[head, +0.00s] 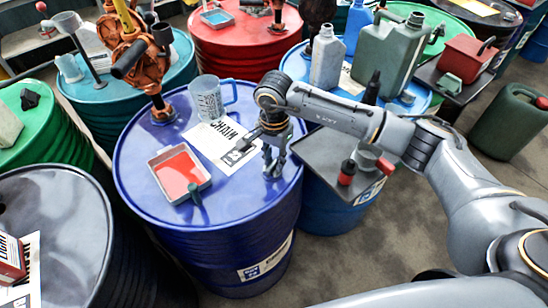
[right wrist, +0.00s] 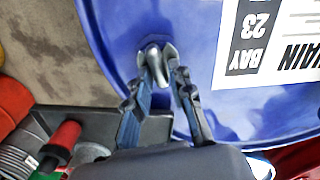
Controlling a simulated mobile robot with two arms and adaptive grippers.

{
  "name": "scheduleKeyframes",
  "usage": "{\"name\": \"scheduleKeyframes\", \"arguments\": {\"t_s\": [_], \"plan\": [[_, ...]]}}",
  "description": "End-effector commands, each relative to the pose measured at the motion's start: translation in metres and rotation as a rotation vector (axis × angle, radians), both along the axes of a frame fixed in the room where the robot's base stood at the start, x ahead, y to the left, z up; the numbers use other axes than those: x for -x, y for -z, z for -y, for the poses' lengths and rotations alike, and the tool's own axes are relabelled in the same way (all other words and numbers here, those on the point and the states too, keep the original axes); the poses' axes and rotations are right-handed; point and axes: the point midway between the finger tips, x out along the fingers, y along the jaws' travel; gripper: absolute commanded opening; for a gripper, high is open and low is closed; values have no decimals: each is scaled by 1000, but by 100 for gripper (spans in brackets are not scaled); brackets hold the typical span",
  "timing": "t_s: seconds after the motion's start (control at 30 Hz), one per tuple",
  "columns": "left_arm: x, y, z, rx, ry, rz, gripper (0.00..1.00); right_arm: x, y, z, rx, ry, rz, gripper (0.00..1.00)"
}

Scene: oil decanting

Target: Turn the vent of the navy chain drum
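The navy chain drum (head: 225,215) stands in the middle of the head view, with a white label sheet reading CHAIN on its lid. It also shows in the right wrist view (right wrist: 205,22). Its vent, a small silver winged fitting (right wrist: 153,62), sits near the rim. My right gripper (head: 271,172) reaches down over the right part of the lid and hides the vent in the head view. In the right wrist view its two fingers (right wrist: 163,82) stand apart, one on each side of the vent. Contact with the vent is hard to tell. My left gripper is not in view.
On the same lid are a tray of red liquid (head: 178,172), a clear measuring jug (head: 209,98) and an orange pump (head: 140,60). A dark shelf (head: 325,160) with small red-topped containers adjoins the drum's right side. Other drums crowd around.

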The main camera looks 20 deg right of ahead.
Motion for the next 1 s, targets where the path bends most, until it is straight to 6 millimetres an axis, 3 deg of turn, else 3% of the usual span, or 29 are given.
{"name": "scheduleKeyframes", "arguments": {"t_s": [0.07,0.57,1.0], "plan": [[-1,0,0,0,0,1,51,0,0,0,0,0,0,0],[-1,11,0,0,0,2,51,0,2,1,0,77,1,0],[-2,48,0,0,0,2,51,3,3,2,-1,441,3,0]]}}
